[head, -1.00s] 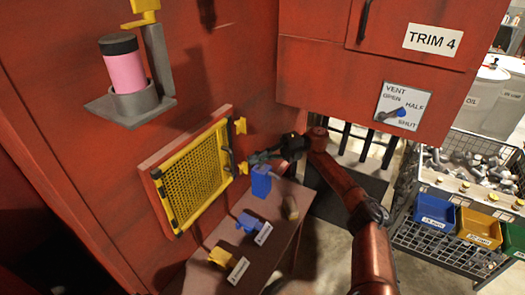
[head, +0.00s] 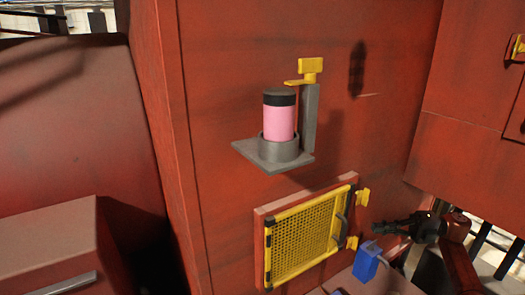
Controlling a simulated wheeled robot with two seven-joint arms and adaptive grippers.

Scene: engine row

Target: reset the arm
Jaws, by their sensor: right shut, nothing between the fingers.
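My right gripper (head: 386,228) is at the lower right of the head view, at the end of my dark red arm. It is shut and empty. Its fingertips point left toward the yellow mesh panel (head: 303,239), with a gap between them and the panel's dark handle (head: 341,229). A blue block-like object (head: 369,262) is just below the gripper. My left gripper is not in view.
A pink canister with a black cap (head: 279,118) sits in a grey cup on a wall shelf (head: 273,160), beside a yellow-topped bracket (head: 310,72). Red walls surround the area. A red box (head: 48,240) stands at lower left.

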